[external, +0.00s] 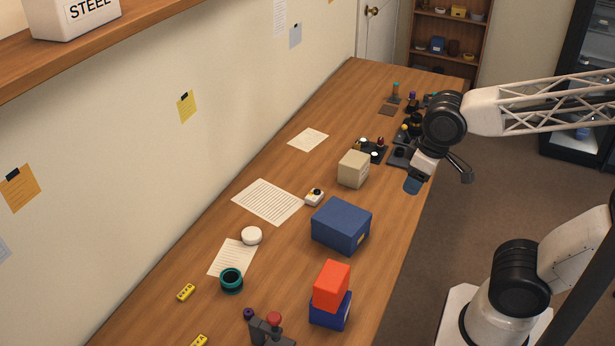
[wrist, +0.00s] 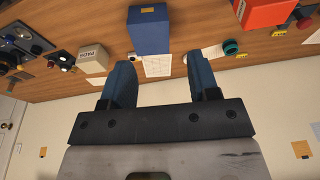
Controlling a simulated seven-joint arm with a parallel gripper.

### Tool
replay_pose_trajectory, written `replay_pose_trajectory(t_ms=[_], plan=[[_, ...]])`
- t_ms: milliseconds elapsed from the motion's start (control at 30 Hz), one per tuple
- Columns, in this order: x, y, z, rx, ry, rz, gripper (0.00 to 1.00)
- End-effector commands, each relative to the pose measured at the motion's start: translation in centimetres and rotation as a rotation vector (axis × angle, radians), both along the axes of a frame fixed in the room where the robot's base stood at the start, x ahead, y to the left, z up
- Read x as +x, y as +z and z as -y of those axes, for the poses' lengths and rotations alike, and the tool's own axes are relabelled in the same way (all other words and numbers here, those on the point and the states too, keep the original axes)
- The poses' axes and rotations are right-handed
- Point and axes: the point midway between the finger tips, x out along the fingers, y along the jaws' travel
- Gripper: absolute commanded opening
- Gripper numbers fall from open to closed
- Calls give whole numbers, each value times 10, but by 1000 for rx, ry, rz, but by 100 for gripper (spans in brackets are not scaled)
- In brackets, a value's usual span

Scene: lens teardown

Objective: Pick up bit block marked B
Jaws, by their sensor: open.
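I cannot read a letter B on anything in these views, so I cannot tell which thing is the bit block marked B. Small yellow blocks with dark spots lie at the near left, one (external: 186,292) beside the teal ring and another (external: 199,341) at the bottom edge. A yellow piece also shows in the wrist view (wrist: 279,32). Dark holders (external: 370,150) with small coloured tops stand on the far right part of the bench. My gripper (external: 413,186) hangs above the bench's right edge, near the beige box. Its blue fingers are apart and empty in the wrist view (wrist: 158,60).
A beige box (external: 353,169), a blue box (external: 341,226) and a red block (external: 331,286) on a blue one stand along the bench. A teal ring (external: 231,281), white disc (external: 251,236) and paper sheets (external: 268,202) lie left. A wall bounds the left side.

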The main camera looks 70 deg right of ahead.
Motion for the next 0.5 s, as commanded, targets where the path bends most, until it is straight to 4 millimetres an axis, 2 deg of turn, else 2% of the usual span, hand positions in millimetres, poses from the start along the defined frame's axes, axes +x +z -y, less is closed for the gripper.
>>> replay_pose_trajectory(t_ms=[500], plan=[[117, 11, -33, 77, -312, -48, 55]])
